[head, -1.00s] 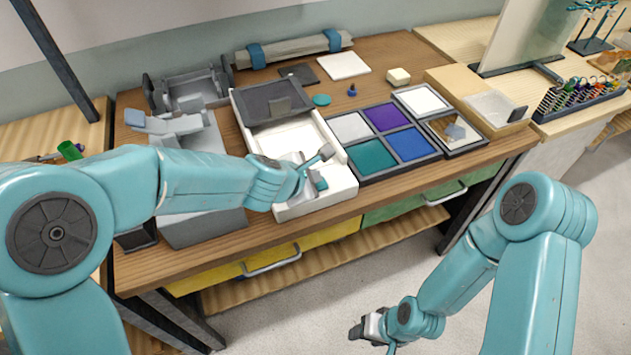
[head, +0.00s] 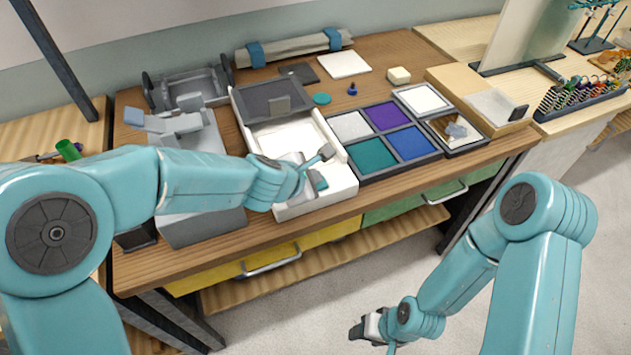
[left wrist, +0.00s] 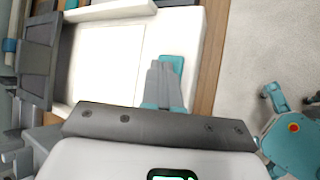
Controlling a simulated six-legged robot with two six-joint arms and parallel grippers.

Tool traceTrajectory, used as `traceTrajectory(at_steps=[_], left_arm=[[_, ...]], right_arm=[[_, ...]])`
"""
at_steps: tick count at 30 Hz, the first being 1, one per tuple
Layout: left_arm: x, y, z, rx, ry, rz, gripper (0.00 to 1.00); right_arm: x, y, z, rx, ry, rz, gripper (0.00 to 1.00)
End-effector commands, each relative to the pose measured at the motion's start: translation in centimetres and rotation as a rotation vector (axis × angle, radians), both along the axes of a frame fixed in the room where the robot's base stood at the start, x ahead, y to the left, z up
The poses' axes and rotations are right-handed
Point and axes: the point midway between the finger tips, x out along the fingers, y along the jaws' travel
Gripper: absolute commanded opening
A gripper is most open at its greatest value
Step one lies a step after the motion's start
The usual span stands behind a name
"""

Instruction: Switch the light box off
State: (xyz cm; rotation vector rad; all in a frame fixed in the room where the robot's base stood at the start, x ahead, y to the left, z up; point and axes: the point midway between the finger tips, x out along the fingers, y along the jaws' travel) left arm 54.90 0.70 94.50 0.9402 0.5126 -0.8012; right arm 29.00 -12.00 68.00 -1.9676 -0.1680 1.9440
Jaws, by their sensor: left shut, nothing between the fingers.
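The light box is a white box (head: 352,184) in the middle of the bench, with a pale panel (left wrist: 95,62) inside and a dark grey flap (head: 268,100) at its far end. A small teal switch (left wrist: 172,63) sits on its near rim part. My left gripper (left wrist: 165,78) is shut and empty, with its fingers over the box right at the switch. I cannot tell whether they touch it. The panel looks bright, but whether it is lit is unclear. My right gripper (head: 370,328) hangs low in front of the bench, away from the box; its fingers are too small to read.
A dark tray of coloured panes (head: 383,135) stands right of the light box, with a pale wooden box (head: 480,100) beyond. A grey machine (head: 200,225) stands close on the left. A rolled bundle (head: 295,46) lies at the back. The floor in front is clear.

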Motion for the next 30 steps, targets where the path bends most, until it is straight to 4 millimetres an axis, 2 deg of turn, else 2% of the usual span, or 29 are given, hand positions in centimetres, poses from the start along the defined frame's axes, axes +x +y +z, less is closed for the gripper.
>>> traceTrajectory(at_steps=[2,12,19,30], left_arm=[[0.0,0.0,-0.6,0.0,0.0,0.0,0.0],[0.0,0.0,-0.5,0.001,0.001,0.0,0.0],[0.0,0.0,0.4,0.001,0.001,0.0,0.0],[0.0,0.0,0.9,0.0,0.0,0.0,0.0]], right_arm=[[0.0,0.0,-0.6,0.0,0.0,0.0,0.54],[0.0,0.0,-0.4,0.0,0.0,0.0,0.54],[0.0,0.0,0.5,0.0,0.0,0.0,0.54],[0.0,0.0,0.9,0.0,0.0,0.0,0.54]])
